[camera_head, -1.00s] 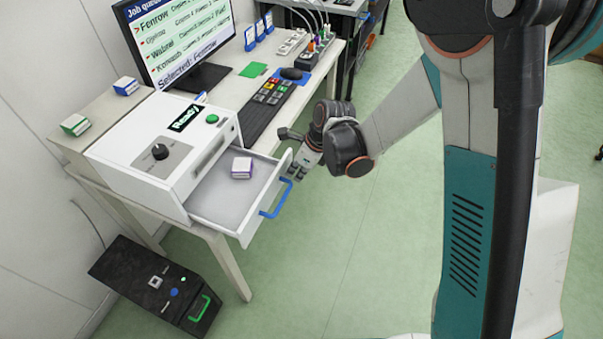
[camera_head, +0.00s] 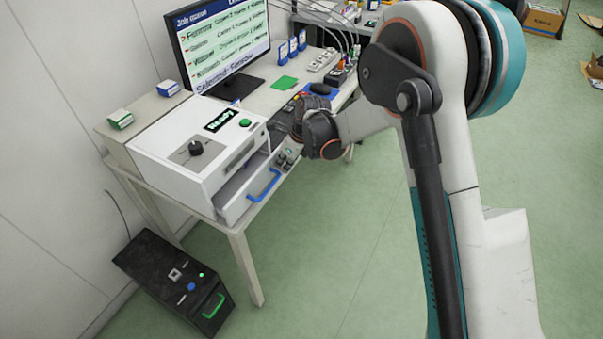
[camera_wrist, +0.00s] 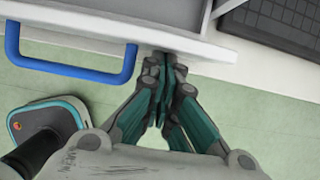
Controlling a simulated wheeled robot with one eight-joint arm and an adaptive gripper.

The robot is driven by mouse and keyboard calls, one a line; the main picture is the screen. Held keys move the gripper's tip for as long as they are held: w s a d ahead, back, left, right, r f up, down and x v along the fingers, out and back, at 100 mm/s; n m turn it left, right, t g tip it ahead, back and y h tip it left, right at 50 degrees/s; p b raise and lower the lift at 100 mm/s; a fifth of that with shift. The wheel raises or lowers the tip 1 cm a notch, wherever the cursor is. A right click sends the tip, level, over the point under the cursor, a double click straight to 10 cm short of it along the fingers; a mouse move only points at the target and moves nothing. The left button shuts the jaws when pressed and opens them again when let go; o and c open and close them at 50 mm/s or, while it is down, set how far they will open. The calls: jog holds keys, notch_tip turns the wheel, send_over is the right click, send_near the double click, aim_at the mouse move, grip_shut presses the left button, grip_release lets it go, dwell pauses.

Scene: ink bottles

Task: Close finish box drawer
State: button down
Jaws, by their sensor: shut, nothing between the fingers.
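The finish box (camera_head: 192,160) is a white box on the desk with a dark knob, a green button and a display reading "Ready". Its drawer (camera_head: 236,208), with a blue handle (camera_head: 264,185), sticks out partway at the front. In the wrist view the drawer front (camera_wrist: 200,45) and the blue handle (camera_wrist: 70,68) show at the top. My gripper (camera_wrist: 165,58) is shut and empty, its fingertips at the drawer front, right of the handle. In the head view my gripper (camera_head: 285,157) is at the drawer's right end. The drawer's contents are mostly hidden.
The keyboard (camera_wrist: 275,25) lies right of the drawer. A monitor (camera_head: 220,45) stands behind the box. Small cartons (camera_head: 121,119) sit on the ledge at the left. A dark box with a green handle (camera_head: 175,280) is on the floor. The floor at the right front is clear.

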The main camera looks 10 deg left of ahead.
aim_at(275, 154)
jog(key=shift+w+a, duration=0.3)
jog(key=shift+a, duration=0.4)
jog(key=shift+w+a, duration=0.25)
jog(key=shift+a, duration=0.5)
jog(key=shift+w+a, duration=0.3)
jog(key=shift+a, duration=0.4)
